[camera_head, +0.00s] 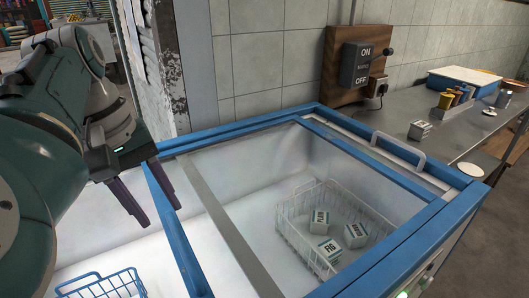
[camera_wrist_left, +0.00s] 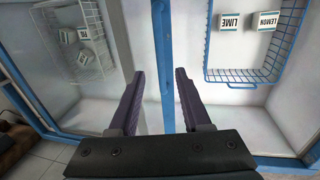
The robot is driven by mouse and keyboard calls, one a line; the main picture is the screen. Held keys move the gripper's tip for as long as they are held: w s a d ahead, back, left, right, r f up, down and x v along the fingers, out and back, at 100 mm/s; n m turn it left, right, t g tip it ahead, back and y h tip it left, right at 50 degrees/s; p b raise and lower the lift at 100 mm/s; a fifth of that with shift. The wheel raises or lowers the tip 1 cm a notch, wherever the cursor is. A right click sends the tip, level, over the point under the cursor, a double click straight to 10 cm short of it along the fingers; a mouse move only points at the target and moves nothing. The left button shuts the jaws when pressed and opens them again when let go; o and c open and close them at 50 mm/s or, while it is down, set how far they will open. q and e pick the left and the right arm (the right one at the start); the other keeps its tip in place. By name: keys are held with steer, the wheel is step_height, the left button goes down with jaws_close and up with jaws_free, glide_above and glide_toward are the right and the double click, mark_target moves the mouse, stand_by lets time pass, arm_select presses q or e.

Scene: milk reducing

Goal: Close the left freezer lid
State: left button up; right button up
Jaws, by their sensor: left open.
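The left freezer lid is a glass pane with a blue edge bar (camera_head: 184,243); it appears slid to the right, over the right part of the freezer, with the left part uncovered. In the left wrist view the same blue bar (camera_wrist_left: 163,50) runs lengthwise through the gap between my fingers. My left gripper (camera_head: 159,212) is open and points down at the bar; its fingers also show in the wrist view (camera_wrist_left: 158,85). I cannot tell whether they touch the bar. My right gripper is not in view.
A blue basket (camera_head: 93,281) with small boxes sits in the uncovered part. A white basket (camera_head: 290,232) with several boxes shows through the glass. The freezer's right side has a grey handle (camera_head: 398,149). A wall switch (camera_head: 357,64) and a counter (camera_head: 405,120) stand behind.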

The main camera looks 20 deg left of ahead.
mark_target(178, 239)
arm_select(q)
steer(key=f, duration=0.2)
steer(key=f+b, duration=0.1)
steer(key=f, duration=0.1)
steer(key=w+d+f, duration=0.1)
steer(key=f, duration=0.2)
steer(key=shift+f, duration=0.1)
jaws_close()
stand_by(1.2)
